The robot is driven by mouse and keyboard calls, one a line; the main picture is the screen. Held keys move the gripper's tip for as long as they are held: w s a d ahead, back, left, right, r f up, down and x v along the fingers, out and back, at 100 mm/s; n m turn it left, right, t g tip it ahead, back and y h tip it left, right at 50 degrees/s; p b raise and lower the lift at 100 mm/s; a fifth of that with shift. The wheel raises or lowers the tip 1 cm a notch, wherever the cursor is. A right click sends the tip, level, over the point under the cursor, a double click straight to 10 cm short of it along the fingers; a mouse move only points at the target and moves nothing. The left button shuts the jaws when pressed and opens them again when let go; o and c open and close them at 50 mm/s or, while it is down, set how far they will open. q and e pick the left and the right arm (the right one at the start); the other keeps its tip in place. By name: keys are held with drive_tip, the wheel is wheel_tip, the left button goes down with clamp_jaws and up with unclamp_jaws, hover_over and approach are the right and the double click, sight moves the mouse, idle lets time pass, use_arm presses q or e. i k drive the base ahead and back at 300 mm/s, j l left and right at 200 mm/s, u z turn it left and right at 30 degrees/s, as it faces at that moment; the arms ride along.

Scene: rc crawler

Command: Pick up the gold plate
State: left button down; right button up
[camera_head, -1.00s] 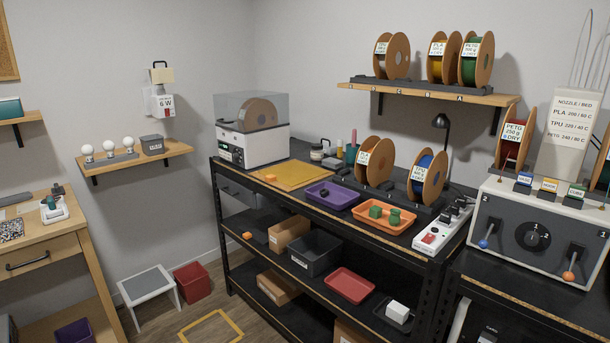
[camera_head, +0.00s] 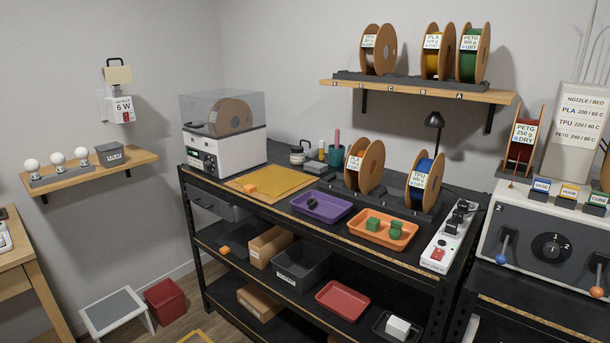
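The gold plate (camera_head: 285,181) is a flat, yellow-gold square sheet. It lies on the top of the black workbench, in front of the white filament dryer box. A small orange piece (camera_head: 249,188) sits on its left part. The plate's front edge lies close to the bench's front edge. Neither of my grippers shows in the head view.
Right of the plate are a purple tray (camera_head: 343,209) with a dark part and an orange tray (camera_head: 362,238) with green parts. The dryer box (camera_head: 222,148) stands behind left. Spools (camera_head: 365,168) and a power strip (camera_head: 437,255) stand further right. Lower shelves hold boxes and trays.

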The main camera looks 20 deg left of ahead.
sight(273, 181)
drive_tip(key=i+j+z, duration=0.1)
drive_tip(key=j, duration=0.4)
drive_tip(key=i+j+z, duration=0.1)
drive_tip(key=j, duration=0.4)
drive_tip(key=i+j+z, duration=0.1)
drive_tip(key=j, duration=0.4)
drive_tip(key=i+j+z, duration=0.1)
drive_tip(key=i+j, duration=0.15)
drive_tip(key=j, duration=0.25)
drive_tip(key=j+z, duration=0.1)
drive_tip(key=j, duration=0.45)
drive_tip(key=i, duration=0.05)
